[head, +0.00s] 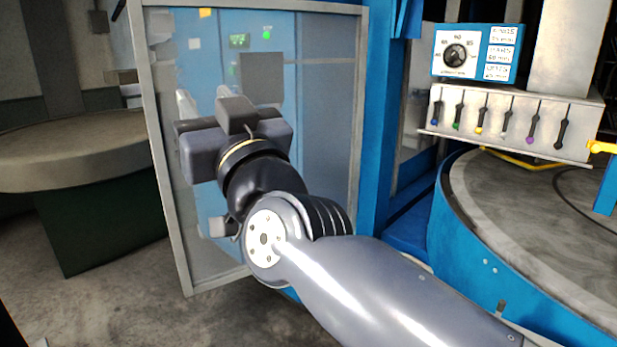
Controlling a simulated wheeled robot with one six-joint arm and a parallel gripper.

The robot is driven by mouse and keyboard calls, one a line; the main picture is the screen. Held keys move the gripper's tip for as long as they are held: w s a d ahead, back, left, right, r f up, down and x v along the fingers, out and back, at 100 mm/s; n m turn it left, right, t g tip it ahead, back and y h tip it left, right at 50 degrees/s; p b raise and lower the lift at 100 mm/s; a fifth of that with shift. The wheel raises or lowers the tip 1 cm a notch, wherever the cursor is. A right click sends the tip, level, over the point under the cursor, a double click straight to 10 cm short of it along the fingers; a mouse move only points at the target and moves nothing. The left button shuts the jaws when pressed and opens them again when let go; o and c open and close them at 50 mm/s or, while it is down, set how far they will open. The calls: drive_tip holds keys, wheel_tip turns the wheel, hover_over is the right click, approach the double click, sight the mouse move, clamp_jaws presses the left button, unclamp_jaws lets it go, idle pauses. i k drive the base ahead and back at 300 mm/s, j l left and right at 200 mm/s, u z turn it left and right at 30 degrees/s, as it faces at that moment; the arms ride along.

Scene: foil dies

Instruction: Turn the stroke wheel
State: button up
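A black round knob (456,55) sits on a white numbered dial on a blue panel at the upper right. It looks like the stroke wheel, and nothing touches it. Three white label cards with small text are beside the dial. My gripper (232,140) is left of centre, in front of a framed clear panel and well to the left of the knob.
The grey-framed clear panel (335,110) stands close around my gripper. Below the dial, a grey box (510,148) carries several black levers with coloured tips. A round blue-sided table (470,225) is at the right. A round brown table (75,150) is at the left.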

sight(452, 55)
drive_tip(key=i+j, duration=0.1)
drive_tip(key=i, duration=0.55)
drive_tip(key=i+j, duration=0.15)
drive_tip(key=i, duration=0.5)
drive_tip(key=i+z, duration=0.6)
drive_tip(key=z, duration=0.25)
drive_tip(key=i+j+z, duration=0.15)
drive_tip(key=z, duration=0.25)
drive_tip(key=i+j+z, duration=0.25)
drive_tip(key=z, duration=0.15)
drive_tip(key=i+j+z, duration=0.25)
drive_tip(key=i+z, duration=0.2)
drive_tip(key=i+j+z, duration=0.35)
drive_tip(key=z, duration=0.15)
